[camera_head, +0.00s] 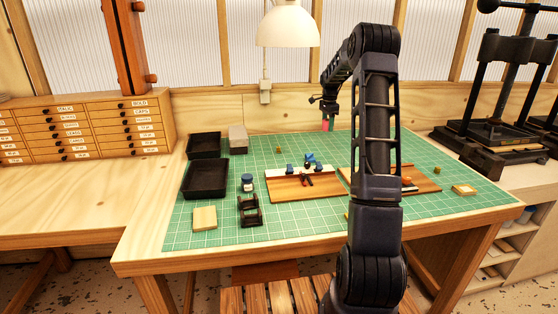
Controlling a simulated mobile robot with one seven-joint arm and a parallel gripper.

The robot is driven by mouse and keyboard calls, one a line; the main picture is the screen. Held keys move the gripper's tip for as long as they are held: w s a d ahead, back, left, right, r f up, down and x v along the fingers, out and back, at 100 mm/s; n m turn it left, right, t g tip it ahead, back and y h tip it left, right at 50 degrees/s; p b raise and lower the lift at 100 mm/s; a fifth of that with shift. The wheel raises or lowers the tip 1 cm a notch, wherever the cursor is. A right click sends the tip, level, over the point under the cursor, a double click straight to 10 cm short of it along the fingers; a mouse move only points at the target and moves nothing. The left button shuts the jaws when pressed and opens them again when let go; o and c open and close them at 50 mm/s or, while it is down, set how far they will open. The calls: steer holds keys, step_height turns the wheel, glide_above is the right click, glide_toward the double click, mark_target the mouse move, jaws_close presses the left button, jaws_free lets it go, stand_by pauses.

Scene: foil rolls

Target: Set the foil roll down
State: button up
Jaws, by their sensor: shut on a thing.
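My gripper (327,114) hangs from my arm above the back of the green cutting mat (290,228). It is shut on a small pink-red piece (325,126), which I take to be the foil roll. Only its lower end shows below the jaws. The roll is held above the mat. The gripper is small and dark in this view, so the fingers are hard to make out. My arm hides part of the mat's right half.
A wooden board (300,188) with blue and dark items lies mid-mat; a second board (425,187) is partly behind my arm. Two black trays (205,180) (204,146), a blue jar (247,182), a black stand (250,211) and a wooden block (204,218) stand left. Bare mat shows front centre.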

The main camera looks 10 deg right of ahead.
steer(key=a+f+n, duration=0.3)
steer(key=a, duration=0.4)
steer(key=a+f+n, duration=0.3)
steer(key=a+n, duration=0.1)
steer(key=a, duration=0.3)
steer(key=n, duration=0.6)
glide_above(270, 164)
steer(key=f, duration=0.5)
steer(key=shift+d+f, duration=0.2)
steer(key=shift+f, duration=0.15)
steer(key=shift+a+f, duration=0.2)
steer(key=shift+f, duration=1.35)
steer(key=o, duration=1)
steer(key=shift+f, duration=0.1)
steer(key=shift+o, duration=0.2)
steer(key=shift+r, duration=2.1)
